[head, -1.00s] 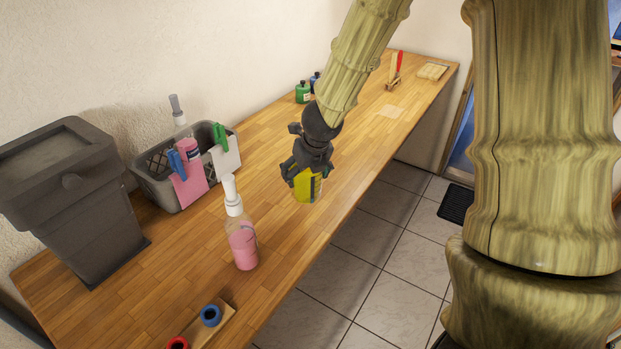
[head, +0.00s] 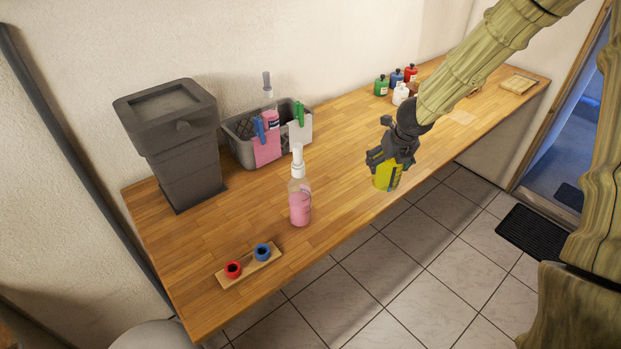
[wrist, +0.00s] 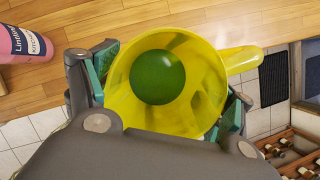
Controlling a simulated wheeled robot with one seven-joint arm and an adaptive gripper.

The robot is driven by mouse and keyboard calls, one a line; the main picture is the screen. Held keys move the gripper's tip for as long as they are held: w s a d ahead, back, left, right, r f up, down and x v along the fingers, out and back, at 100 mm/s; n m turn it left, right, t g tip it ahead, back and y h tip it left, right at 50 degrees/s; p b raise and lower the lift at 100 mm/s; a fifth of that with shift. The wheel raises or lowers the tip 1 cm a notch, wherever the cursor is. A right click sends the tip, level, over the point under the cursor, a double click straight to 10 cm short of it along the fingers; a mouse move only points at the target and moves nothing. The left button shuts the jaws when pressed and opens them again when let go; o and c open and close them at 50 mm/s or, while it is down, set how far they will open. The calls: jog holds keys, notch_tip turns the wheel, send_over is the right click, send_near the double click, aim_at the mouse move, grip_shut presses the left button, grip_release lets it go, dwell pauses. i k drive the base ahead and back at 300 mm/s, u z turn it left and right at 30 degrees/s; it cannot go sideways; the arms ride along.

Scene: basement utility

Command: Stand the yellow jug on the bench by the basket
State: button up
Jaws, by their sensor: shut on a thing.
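The yellow jug (head: 388,177) is held in my gripper (head: 393,160), near the front edge of the wooden bench (head: 330,190). In the wrist view my gripper (wrist: 160,95) has one finger on each side of the jug (wrist: 215,75). I look into its open mouth; something round and green shows inside, and its handle points right. Whether the jug touches the bench is unclear. The grey basket (head: 240,150) stands at the back of the bench, left of the jug, with a pink cloth, a white cloth and a bottle in or on it.
A pink spray bottle (head: 300,203) stands between basket and jug, nearer the front. A dark grey bin (head: 180,155) stands left of the basket. A small rack with red and blue rings (head: 248,268) lies front left. Several small bottles (head: 397,80) stand behind the gripper. Bare bench lies right of the basket.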

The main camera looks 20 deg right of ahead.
aim_at(310, 173)
jog(key=z, duration=0.95)
jog(key=i, duration=0.4)
jog(key=u, duration=1.55)
